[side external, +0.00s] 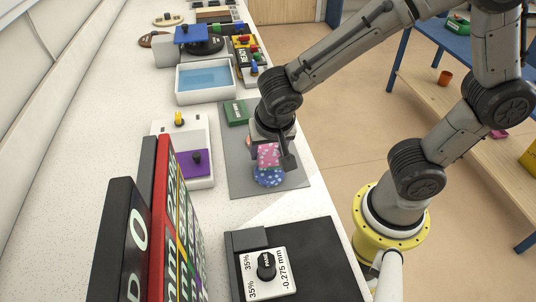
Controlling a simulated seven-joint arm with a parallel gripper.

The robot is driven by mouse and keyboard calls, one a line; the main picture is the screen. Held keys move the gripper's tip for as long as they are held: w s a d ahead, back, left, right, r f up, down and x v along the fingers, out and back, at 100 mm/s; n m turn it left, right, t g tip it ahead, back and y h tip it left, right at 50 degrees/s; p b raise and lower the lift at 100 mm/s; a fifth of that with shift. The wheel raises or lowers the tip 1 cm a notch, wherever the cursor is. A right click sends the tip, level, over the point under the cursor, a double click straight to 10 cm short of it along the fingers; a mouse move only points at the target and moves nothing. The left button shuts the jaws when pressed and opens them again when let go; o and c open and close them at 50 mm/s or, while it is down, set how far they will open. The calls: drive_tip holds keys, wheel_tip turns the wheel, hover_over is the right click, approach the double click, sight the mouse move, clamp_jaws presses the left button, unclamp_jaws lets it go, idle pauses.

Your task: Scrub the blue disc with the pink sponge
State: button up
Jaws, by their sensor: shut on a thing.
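The blue disc (269,179), speckled with lighter spots, lies on the grey mat (237,160). The pink sponge (268,154), with light spots, is held in my gripper (272,150) directly above the disc. The sponge's lower edge meets the disc in the picture; I cannot tell whether they touch. My gripper is shut on the sponge and points down. One dark finger shows at the right of the sponge; the other side is mostly hidden.
A green block (236,112) lies on the mat's far left. A white tray of blue liquid (205,82) stands behind. A white unit with a purple plate (190,164) is left, near upright lettered panels (165,230). A black slab with a knob (265,265) is in front.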

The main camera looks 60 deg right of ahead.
drive_tip(key=shift+r, duration=2.2)
